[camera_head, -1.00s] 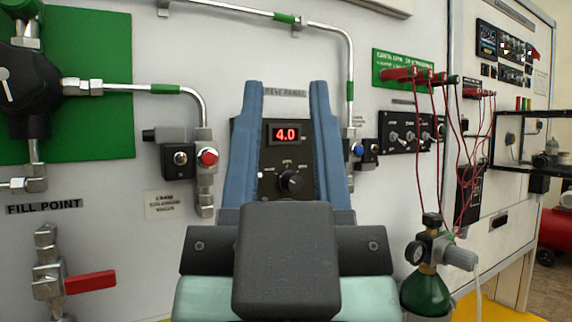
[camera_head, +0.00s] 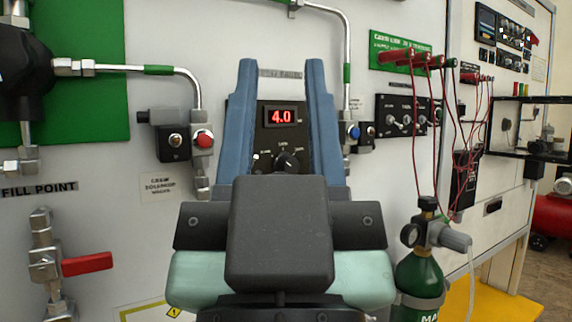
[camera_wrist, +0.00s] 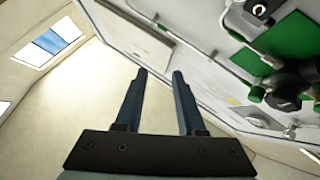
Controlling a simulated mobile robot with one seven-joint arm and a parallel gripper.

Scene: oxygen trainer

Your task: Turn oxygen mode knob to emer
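The black mode knob (camera_head: 286,161) with a pale pointer mark sits on a black panel (camera_head: 262,138) below a red display (camera_head: 281,116) reading 4.0. Small labels around the knob are too blurred to read. In the head view the knob shows between the two blue fingers of my gripper (camera_head: 281,66), just above its dark palm. My gripper is open with nothing between its fingers, and I cannot tell its distance from the panel. The wrist view also shows the open fingers (camera_wrist: 158,74); I cannot make out the knob there.
Left of the panel is a valve block with a red button (camera_head: 203,139). A red-handled valve (camera_head: 88,264) is lower left. To the right are a blue button (camera_head: 353,132), a switch panel with red cables (camera_head: 408,115) and a green cylinder (camera_head: 420,280).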

